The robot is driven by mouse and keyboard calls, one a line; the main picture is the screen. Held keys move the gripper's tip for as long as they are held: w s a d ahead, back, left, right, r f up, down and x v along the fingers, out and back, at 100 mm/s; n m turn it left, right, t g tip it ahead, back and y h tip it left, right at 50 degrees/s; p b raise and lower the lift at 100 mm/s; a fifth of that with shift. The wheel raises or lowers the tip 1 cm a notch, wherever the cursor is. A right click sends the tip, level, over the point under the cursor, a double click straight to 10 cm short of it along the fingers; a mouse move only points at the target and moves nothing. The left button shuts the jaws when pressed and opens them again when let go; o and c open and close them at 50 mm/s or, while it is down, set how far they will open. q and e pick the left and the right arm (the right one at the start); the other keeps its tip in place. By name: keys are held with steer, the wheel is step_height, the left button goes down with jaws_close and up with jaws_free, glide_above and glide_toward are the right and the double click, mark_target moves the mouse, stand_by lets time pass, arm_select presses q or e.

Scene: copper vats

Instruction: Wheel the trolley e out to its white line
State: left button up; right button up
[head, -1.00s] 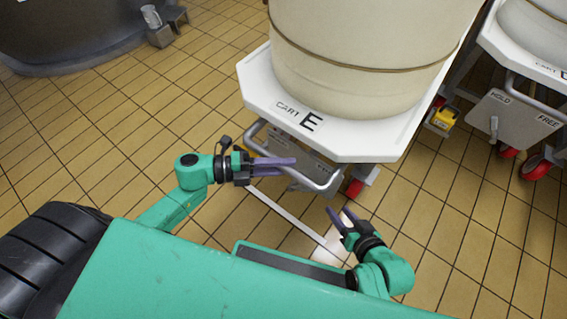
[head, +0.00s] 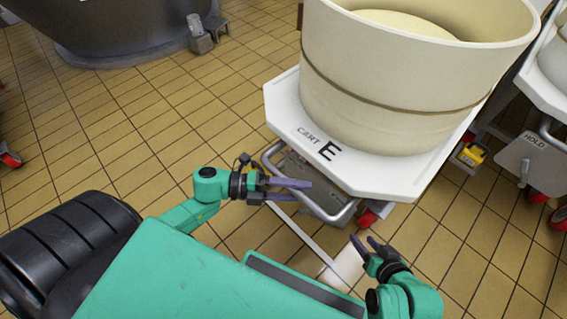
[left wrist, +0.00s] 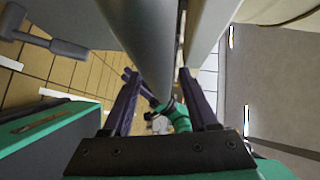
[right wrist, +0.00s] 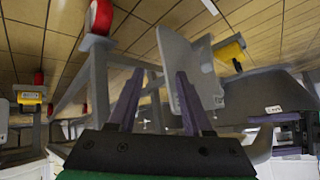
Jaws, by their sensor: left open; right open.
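Trolley E (head: 300,132) has a white deck marked "CART E" and carries a large cream tub (head: 400,90). Its grey tubular handle (head: 325,217) faces me, low under the deck edge. My left gripper (head: 310,190) is open at the left part of the handle; in the left wrist view (left wrist: 158,75) a thick grey bar (left wrist: 150,45) runs close before and between the fingers, contact unclear. My right gripper (head: 365,240) is open and empty, short of the handle's right end; its fingers also show in the right wrist view (right wrist: 156,82). A white line (head: 305,236) lies on the floor below the handle.
Another white cart (head: 545,85) with a "HOLD" plate (head: 525,158) stands close at the right. A yellow box (head: 470,155) sits between the carts. Tiled floor is clear left of the trolley.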

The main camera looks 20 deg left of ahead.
arm_select(q)
steer(key=p+v, duration=0.2)
steer(key=v, duration=1.2)
steer(key=shift+a+p, duration=0.3)
arm_select(e)
steer(key=s+d+r+g+h, duration=0.2)
steer(key=d+r+g, duration=0.1)
steer(key=d, duration=0.2)
steer(key=shift+s+d+r, duration=0.25)
steer(key=shift+s+d, duration=0.1)
steer(key=shift+d, duration=0.05)
arm_select(q)
steer(key=shift+s, duration=0.15)
arm_select(e)
steer(key=shift+a, duration=0.1)
